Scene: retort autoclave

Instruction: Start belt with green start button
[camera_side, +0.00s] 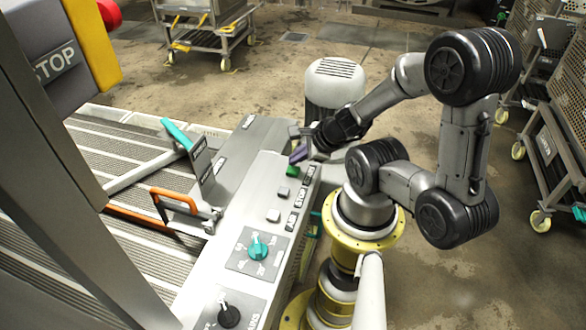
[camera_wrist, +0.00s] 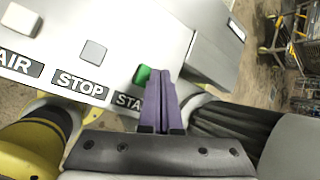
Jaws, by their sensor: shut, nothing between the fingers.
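The green start button (camera_side: 292,171) is on the top of the grey control panel (camera_side: 262,205), near its far end. In the wrist view the green button (camera_wrist: 142,75) shows just left of the fingertips, above a label that starts "STA", partly covered by my fingers. My gripper (camera_side: 298,154) has purple fingers pressed together and empty. In the wrist view my gripper (camera_wrist: 160,75) points at the panel beside the button. I cannot tell whether the fingertips touch the button or hover over it.
A grey button (camera_wrist: 93,52) labelled STOP sits left of the green one. A teal rotary knob (camera_side: 258,247) and a black knob (camera_side: 229,316) are nearer on the panel. An orange handle (camera_side: 172,205) and the slatted belt (camera_side: 120,150) lie left. A raised box (camera_wrist: 215,50) borders the button.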

